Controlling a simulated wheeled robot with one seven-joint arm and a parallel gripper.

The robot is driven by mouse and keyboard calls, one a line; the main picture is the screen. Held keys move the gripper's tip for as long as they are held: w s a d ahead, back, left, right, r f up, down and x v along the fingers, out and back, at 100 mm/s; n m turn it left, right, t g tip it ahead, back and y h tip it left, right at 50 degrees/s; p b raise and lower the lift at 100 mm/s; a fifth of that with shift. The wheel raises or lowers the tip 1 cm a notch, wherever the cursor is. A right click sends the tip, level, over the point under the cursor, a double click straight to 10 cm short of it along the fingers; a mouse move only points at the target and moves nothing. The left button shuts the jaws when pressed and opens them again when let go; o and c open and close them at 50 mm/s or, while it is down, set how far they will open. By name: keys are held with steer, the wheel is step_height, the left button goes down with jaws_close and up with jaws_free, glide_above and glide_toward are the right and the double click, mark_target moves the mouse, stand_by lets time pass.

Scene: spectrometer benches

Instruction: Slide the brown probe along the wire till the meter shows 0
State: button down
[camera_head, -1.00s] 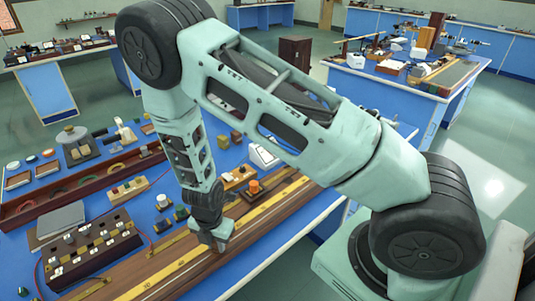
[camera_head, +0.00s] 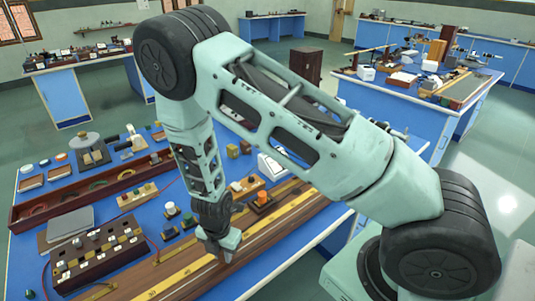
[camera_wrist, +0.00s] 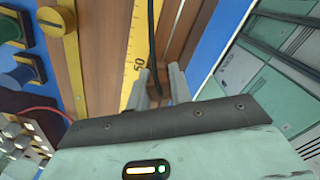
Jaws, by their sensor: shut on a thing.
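My gripper (camera_head: 224,248) points down at the long wooden wire board (camera_head: 262,229) on the blue bench. In the wrist view its two fingers (camera_wrist: 160,85) are shut on the brown probe (camera_wrist: 158,76), of which only a small dark part shows. A black lead (camera_wrist: 151,35) rises from there. The yellow scale (camera_wrist: 140,40) runs beside the fingers, with the 50 mark just left of them. I cannot make out the thin wire, nor whether the probe tip touches it. A white sloped box (camera_head: 271,166), probably the meter, stands behind the board; its reading is not legible.
A dark plug box (camera_head: 97,258) is at the left, near several knobbed terminals (camera_head: 170,209). An orange-knobbed block (camera_head: 263,198) sits close behind the board. The strip of board right of my gripper looks clear.

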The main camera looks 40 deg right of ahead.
steer(key=shift+s+f, duration=0.15)
steer(key=c, duration=1.2)
jaws_free()
step_height(320, 180, up, 18)
steer(key=p, duration=0.5)
steer(key=shift+f, duration=0.2)
